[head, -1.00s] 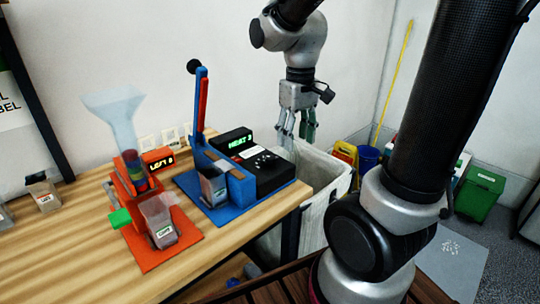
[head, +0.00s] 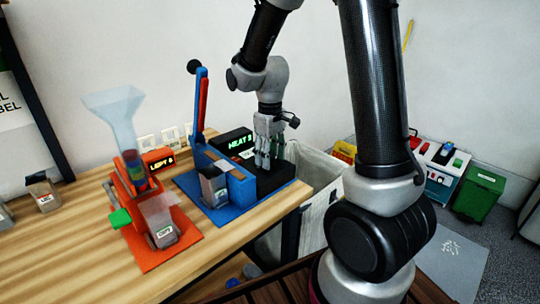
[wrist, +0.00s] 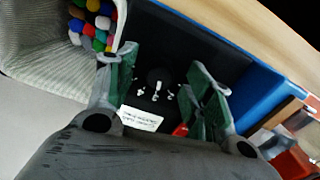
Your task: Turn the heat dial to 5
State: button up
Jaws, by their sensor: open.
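The heat dial (wrist: 158,80) is a dark round knob with white marks around it, on the black top of the blue sealing machine (head: 220,208). In the wrist view it lies between my gripper's fingers, apart from them. My gripper (head: 268,158) is open and points down over the machine's black box; it also shows in the wrist view (wrist: 163,78). In the head view my fingers hide the dial. The green display (head: 240,142) on the machine reads HEAT 3.
An orange dispenser (head: 168,245) with a clear funnel and a LEFT display stands left of the machine. A white bin (wrist: 35,45) with colourful balls is beside the table. The blue lever (head: 201,110) rises left of my gripper.

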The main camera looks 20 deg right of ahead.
jog(key=shift+c, duration=0.2)
jog(key=c, duration=1)
jog(key=shift+m, duration=0.3)
jog(key=m, duration=0.5)
jog(key=shift+m, duration=0.3)
jog(key=m, duration=0.5)
jog(key=shift+m, duration=0.4)
jog(key=o, duration=1)
